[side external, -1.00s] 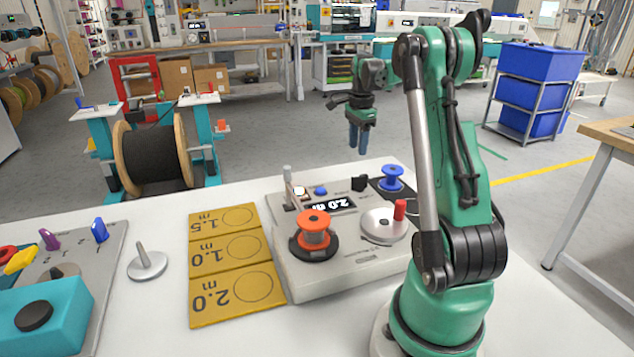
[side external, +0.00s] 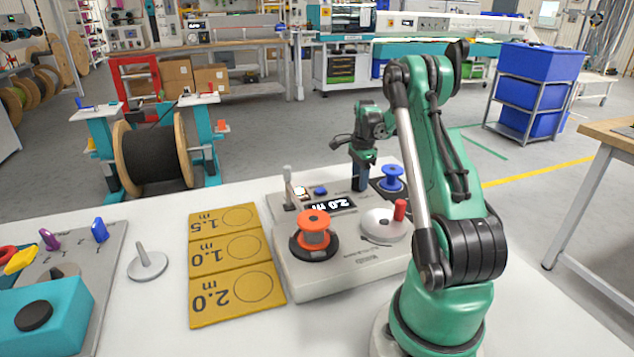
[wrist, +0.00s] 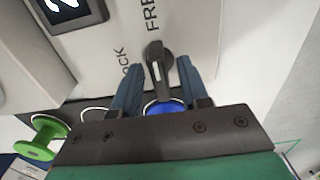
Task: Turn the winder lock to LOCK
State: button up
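The winder (side external: 345,270) is a grey box on the white table, with a display reading 2.0 m. Its black lock knob (wrist: 157,68) shows in the wrist view, with its white-marked lever between the labels FREE and a partly hidden "OCK". My gripper (wrist: 155,78) is open, with its two blue fingers on either side of the knob's lower part; I cannot tell whether they touch it. In the side view my gripper (side external: 359,183) is low at the winder's back right edge and hides the knob.
An orange spool (side external: 313,230) and a crank disc with a red handle (side external: 399,210) stand on the winder. A blue spool (side external: 391,178) is close to my gripper. Yellow length cards (side external: 235,250) lie to the left.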

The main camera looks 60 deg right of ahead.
grip_shut()
jog(key=n, duration=0.3)
jog(key=shift+n, duration=0.4)
jog(key=n, duration=0.5)
jog(key=shift+n, duration=1.6)
jog(key=shift+n, duration=1.2)
jog(key=n, duration=0.4)
jog(key=shift+o, duration=0.4)
grip_release()
